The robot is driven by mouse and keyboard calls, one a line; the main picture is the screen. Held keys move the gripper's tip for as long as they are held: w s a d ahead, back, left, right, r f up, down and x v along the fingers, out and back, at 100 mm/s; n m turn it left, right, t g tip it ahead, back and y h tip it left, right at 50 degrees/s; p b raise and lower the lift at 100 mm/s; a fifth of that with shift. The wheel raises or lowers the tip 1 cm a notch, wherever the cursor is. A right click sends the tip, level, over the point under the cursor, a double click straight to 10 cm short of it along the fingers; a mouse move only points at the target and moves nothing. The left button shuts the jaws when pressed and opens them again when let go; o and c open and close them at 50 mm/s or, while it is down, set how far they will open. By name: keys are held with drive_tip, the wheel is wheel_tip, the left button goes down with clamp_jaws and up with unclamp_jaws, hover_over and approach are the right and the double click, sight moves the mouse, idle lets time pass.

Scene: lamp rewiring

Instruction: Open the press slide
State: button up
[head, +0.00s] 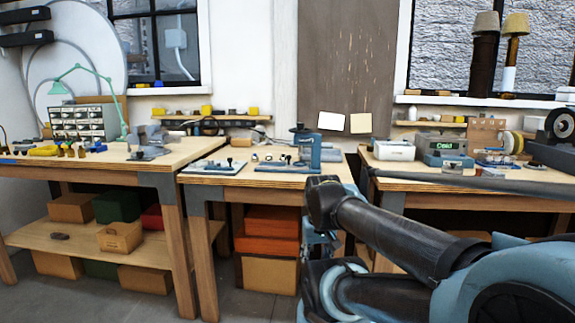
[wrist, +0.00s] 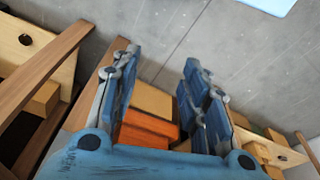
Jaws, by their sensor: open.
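A blue press (head: 305,148) with a dark round top stands on the middle workbench in the head view, towards its right end. Its slide is too small to make out, and I cannot tell its position. My gripper (wrist: 160,67) is open and empty in the wrist view, its two blue fingers spread wide. Beyond the fingers are grey floor and boxes, with no press in view. In the head view my dark arm reaches in front of the middle bench's right leg area, and the gripper is mostly hidden, apart from and below the press.
The middle workbench (head: 225,180) also bears a pale board (head: 208,167) with small parts. Orange boxes (head: 268,232) sit under it. The left workbench (head: 60,172) holds a vise-like tool. The right workbench (head: 440,178) carries an instrument reading "Cold" (head: 445,148). Grey floor is open at the front left.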

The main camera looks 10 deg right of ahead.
drive_tip(key=w+d+r+m+h, duration=0.1)
drive_tip(key=w+r+m+h, duration=0.2)
drive_tip(key=w+r, duration=0.75)
drive_tip(key=w+r+m+h, duration=0.3)
drive_tip(key=w+r, duration=0.5)
drive_tip(key=w, duration=0.6)
drive_tip(key=w+a+r+m+t+h, duration=0.1)
drive_tip(key=w+a+r+m+h, duration=0.25)
drive_tip(key=w+a, duration=0.7)
drive_tip(key=w+a+r+m+t+h, duration=0.25)
drive_tip(key=w+a+m, duration=0.35)
drive_tip(key=w, duration=0.7)
drive_tip(key=shift+n+g, duration=0.45)
drive_tip(key=shift+n, duration=0.3)
drive_tip(key=x, duration=1.6)
drive_tip(key=shift+w+d+r, duration=0.2)
drive_tip(key=shift+w+d, duration=0.05)
drive_tip(key=shift+d, duration=0.05)
clamp_jaws()
